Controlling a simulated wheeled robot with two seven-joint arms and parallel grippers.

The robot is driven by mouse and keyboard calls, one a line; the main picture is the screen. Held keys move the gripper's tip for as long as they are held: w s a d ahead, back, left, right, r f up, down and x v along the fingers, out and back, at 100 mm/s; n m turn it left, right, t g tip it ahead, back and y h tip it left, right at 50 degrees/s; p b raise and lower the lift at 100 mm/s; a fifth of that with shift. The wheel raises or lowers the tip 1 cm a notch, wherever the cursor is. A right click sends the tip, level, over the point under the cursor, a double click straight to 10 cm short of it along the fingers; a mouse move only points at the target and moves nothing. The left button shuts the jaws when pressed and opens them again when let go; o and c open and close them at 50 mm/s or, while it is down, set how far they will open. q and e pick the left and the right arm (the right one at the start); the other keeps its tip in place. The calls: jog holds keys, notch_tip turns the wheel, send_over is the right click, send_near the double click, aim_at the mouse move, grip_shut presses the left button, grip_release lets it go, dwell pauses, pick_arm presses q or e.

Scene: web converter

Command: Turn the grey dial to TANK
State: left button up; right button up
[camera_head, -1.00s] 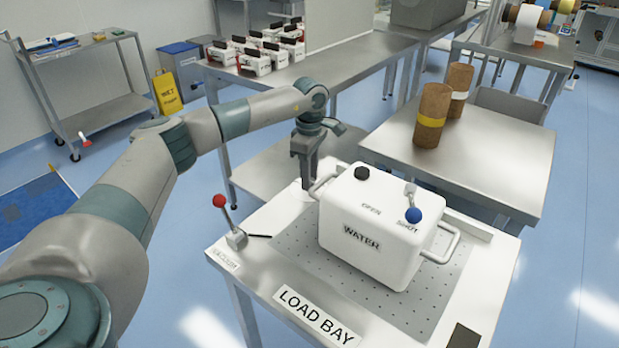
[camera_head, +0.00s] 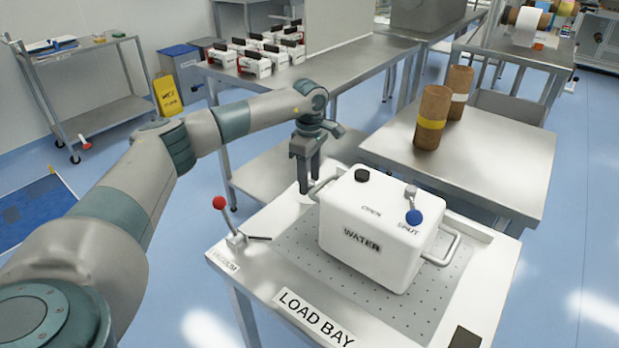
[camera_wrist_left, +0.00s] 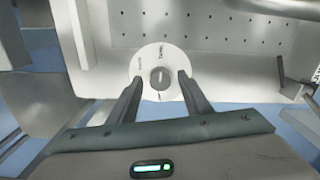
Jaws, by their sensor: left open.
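The grey dial (camera_wrist_left: 159,78) sits in the middle of a white round plate (camera_wrist_left: 147,62) in the left wrist view. Small words stand on the plate at the dial's left and upper right, too small to read surely. My left gripper (camera_wrist_left: 157,80) is open, its two dark fingers on either side of the dial, with no clear contact. In the head view my left gripper (camera_head: 309,188) points down at the load bay's back left corner, beside the white WATER tank (camera_head: 365,262). The dial is not discernible there. My right gripper is not in view.
A red-knobbed lever (camera_head: 228,222) stands at the left of the load bay (camera_head: 255,275). The tank has a side handle (camera_head: 452,246), a black cap (camera_head: 362,175) and a blue-knobbed valve (camera_head: 413,216). Brown rolls (camera_head: 432,118) stand on the table behind.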

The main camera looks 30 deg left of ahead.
aim_at(310, 182)
pick_arm(q)
jog(key=shift+r, duration=0.1)
notch_tip(310, 182, up, 17)
jog(key=b, duration=0.1)
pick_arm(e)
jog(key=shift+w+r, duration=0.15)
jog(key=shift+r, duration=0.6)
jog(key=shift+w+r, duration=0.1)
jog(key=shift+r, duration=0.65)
pick_arm(q)
jog(key=shift+r, duration=0.1)
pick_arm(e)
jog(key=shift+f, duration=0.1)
